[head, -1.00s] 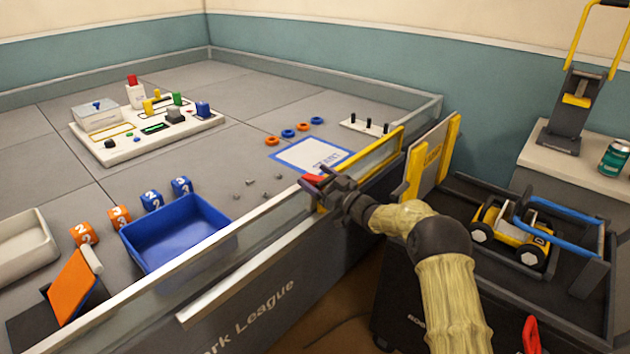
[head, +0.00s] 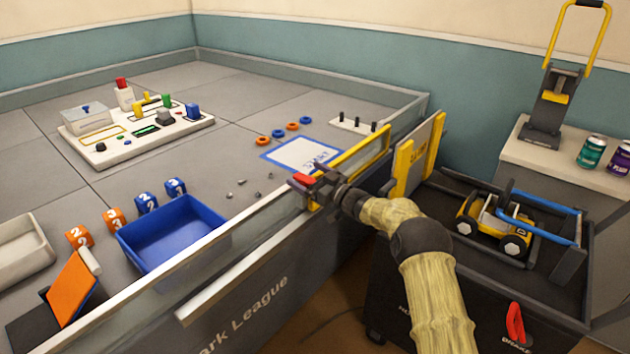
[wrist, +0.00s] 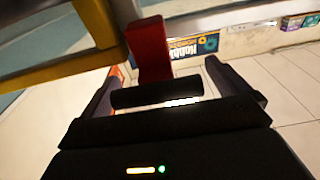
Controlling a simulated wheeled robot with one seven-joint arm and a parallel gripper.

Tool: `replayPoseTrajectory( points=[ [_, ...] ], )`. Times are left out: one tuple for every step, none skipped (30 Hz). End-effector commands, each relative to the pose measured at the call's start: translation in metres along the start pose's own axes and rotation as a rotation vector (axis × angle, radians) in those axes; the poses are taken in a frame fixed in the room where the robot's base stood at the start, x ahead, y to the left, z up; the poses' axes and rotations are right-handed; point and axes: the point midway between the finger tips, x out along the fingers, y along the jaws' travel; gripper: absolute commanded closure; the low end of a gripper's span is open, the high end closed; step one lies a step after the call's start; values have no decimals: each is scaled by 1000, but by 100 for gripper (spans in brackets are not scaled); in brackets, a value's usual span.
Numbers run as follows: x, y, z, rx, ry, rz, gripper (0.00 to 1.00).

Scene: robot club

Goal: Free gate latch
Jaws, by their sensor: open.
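The gate (head: 362,152) is a clear panel in a yellow frame, set in the near wall of the arena. Its red latch (head: 304,180) is at the frame's left end, on top of the wall. My gripper (head: 316,187) is open at the latch, and partly hides it in the head view. In the wrist view the red latch (wrist: 150,48) stands between the two spread fingers of my gripper (wrist: 160,72), nearer the left one. The yellow frame (wrist: 60,72) runs beside the left finger. I cannot tell whether a finger touches the latch.
A blue bin (head: 172,238) and numbered cubes lie left inside the arena. A start mat (head: 303,155) lies behind the gate. A black cart (head: 470,300) carrying a yellow wheeled robot (head: 497,222) stands right of my arm. A yellow-edged board (head: 419,155) stands by the cart.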

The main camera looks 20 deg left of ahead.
Motion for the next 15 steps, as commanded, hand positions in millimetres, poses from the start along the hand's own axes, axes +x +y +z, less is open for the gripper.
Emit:
replayPoseTrajectory(
  points=[
    [-1,0,0,0,0,0,0],
    [-2,0,-1,1,0,0,0],
    [-4,0,-1,1,0,1,0],
    [-6,1,-1,0,-1,1,0],
    [-9,1,-1,0,-1,1,0],
    [-12,1,-1,1,-1,1,0],
    [-15,1,-1,1,-1,1,0],
    [-19,0,-1,2,-1,0,0],
    [-23,0,-1,1,-2,0,0],
    [-27,-1,-1,2,-2,0,0],
    [-31,-1,-2,2,-1,-1,0],
    [-37,-1,-2,1,-2,-2,0],
    [-42,-1,-1,2,-2,-1,0],
    [-47,-1,-1,3,-1,-2,0],
    [-53,-2,-1,2,-2,-2,0]
  ],
)
